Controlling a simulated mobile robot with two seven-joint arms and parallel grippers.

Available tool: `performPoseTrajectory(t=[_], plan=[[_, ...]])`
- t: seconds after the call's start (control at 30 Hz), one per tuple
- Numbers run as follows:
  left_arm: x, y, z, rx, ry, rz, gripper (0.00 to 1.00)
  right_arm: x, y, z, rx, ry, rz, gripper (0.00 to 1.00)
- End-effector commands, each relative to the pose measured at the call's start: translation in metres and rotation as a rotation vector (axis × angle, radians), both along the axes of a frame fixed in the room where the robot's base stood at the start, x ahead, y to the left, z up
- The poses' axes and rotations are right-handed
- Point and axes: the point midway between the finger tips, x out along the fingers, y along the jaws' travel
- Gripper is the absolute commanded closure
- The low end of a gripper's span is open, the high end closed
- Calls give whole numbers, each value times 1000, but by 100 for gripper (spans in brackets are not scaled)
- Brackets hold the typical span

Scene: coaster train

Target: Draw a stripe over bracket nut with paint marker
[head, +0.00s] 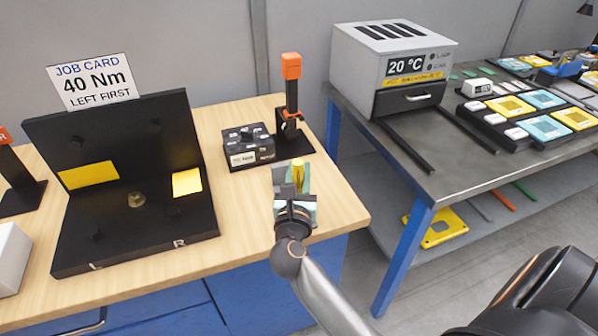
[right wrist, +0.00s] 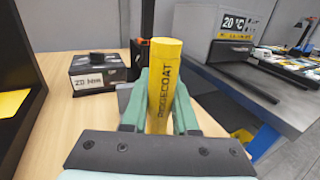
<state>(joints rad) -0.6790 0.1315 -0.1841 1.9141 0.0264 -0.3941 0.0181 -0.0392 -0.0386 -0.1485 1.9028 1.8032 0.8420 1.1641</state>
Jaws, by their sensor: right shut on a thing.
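The paint marker (head: 298,172) is a yellow cylinder with dark lettering. It stands roughly upright in my right gripper (head: 296,184), above the front right part of the wooden bench. In the right wrist view the marker (right wrist: 163,75) sits between the green fingers (right wrist: 160,108), which are shut on it. A small brass nut-like piece (head: 136,199) lies in the middle of the black fixture's base (head: 130,240), well left of the gripper; I cannot tell if it is the bracket nut. The fixture's front edge carries an L and an R. My left gripper is not in view.
A job card (head: 91,82) reads 40 Nm, LEFT FIRST. Behind the gripper stand a dark box (head: 248,147) and a black stand with an orange-topped tool (head: 291,90). Bare bench lies between fixture and gripper. A grey oven (head: 392,60) is on the metal table.

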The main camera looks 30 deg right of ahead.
Motion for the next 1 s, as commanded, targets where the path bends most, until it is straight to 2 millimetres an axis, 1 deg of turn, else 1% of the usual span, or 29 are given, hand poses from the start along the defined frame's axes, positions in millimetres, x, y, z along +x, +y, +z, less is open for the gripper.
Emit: performPoseTrajectory(t=[0.03, 0.47, 1.0], plan=[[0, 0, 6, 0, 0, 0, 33, 0, 0, 7, 1, -1, 0, 100], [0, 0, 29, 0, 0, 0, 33, 0, 0, 32, -1, -1, -2, 100], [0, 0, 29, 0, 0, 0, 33, 0, 0, 32, -1, -1, -1, 100]])
